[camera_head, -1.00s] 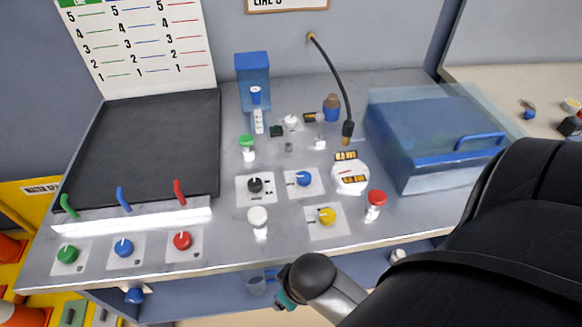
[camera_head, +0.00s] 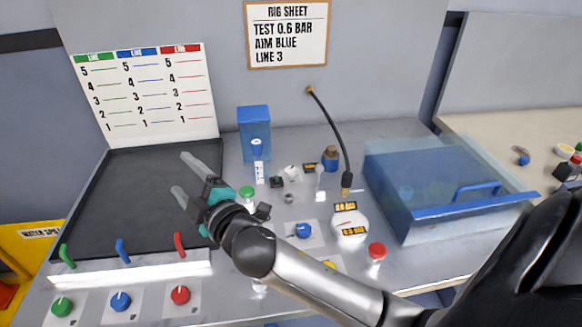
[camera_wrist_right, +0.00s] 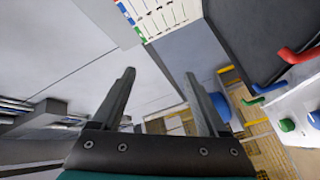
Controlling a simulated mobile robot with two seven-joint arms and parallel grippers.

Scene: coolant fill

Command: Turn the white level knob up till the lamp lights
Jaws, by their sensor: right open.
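A small white knob (camera_head: 291,171) stands at the middle back of the grey bench, beside a small black block. A white-topped post (camera_head: 259,286) near the front is mostly hidden by my right arm. I cannot tell for sure which of them is the level knob, nor which part is the lamp. My right gripper (camera_head: 184,175) is open and empty, above the dark panel to the left of both. Its two spread fingers also show in the right wrist view (camera_wrist_right: 160,76), with nothing between them. My left gripper is out of view.
A blue-lidded clear box (camera_head: 440,190) stands at right. A black hose (camera_head: 333,135) hangs down near a round white gauge (camera_head: 349,223). A red button (camera_head: 377,251), green cap (camera_head: 246,191) and blue knob (camera_head: 303,230) stand nearby. Coloured levers line the panel (camera_head: 130,190).

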